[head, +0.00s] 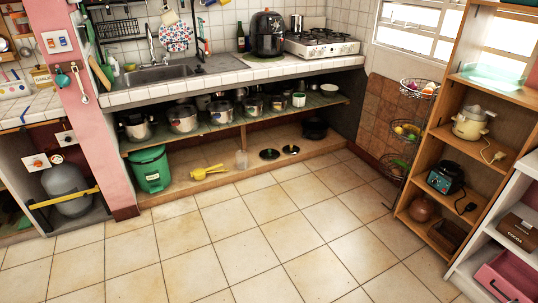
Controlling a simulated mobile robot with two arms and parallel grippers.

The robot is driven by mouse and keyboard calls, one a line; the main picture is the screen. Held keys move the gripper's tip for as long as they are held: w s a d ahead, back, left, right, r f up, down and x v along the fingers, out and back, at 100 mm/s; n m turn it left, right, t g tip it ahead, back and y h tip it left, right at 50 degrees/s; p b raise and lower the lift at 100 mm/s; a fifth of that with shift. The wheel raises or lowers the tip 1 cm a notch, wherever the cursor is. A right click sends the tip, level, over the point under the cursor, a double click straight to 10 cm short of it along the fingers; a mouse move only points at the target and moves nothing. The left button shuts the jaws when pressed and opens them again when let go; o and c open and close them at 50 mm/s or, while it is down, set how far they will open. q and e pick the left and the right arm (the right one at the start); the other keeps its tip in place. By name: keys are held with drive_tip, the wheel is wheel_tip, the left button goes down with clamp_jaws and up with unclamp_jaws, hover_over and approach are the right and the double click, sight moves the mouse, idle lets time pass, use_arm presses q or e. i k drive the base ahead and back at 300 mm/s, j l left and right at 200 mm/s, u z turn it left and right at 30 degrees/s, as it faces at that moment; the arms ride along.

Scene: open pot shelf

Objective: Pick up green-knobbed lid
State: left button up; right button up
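Two dark round lids lie flat on the low ledge under the counter, the left lid (269,154) beside the right lid (291,150). Each has a small knob in its middle. At this distance I cannot tell for sure which knob is green. Several pots, such as a steel pot (183,119), stand in a row on the open shelf (222,127) above. A white container (299,99) with a green top stands at the right of that row. Neither of my grippers is in view.
The tiled floor (240,235) in front is clear. A green bin (151,169) and a yellow item (208,172) sit on the ledge left of the lids. A dark pot (314,129) sits to their right. A wooden shelf unit (413,180) stands at right.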

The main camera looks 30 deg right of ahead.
sight(267, 154)
drive_tip(key=i+l+z, duration=0.95)
drive_tip(key=i, duration=0.4)
drive_tip(key=i+z, duration=0.4)
drive_tip(key=i, duration=0.35)
drive_tip(key=i+u, duration=0.25)
drive_tip(key=i, duration=0.25)
drive_tip(key=i+l+u, duration=0.3)
drive_tip(key=i, duration=0.15)
drive_tip(key=i+l+u, duration=0.25)
drive_tip(key=i, duration=0.25)
drive_tip(key=j, duration=0.1)
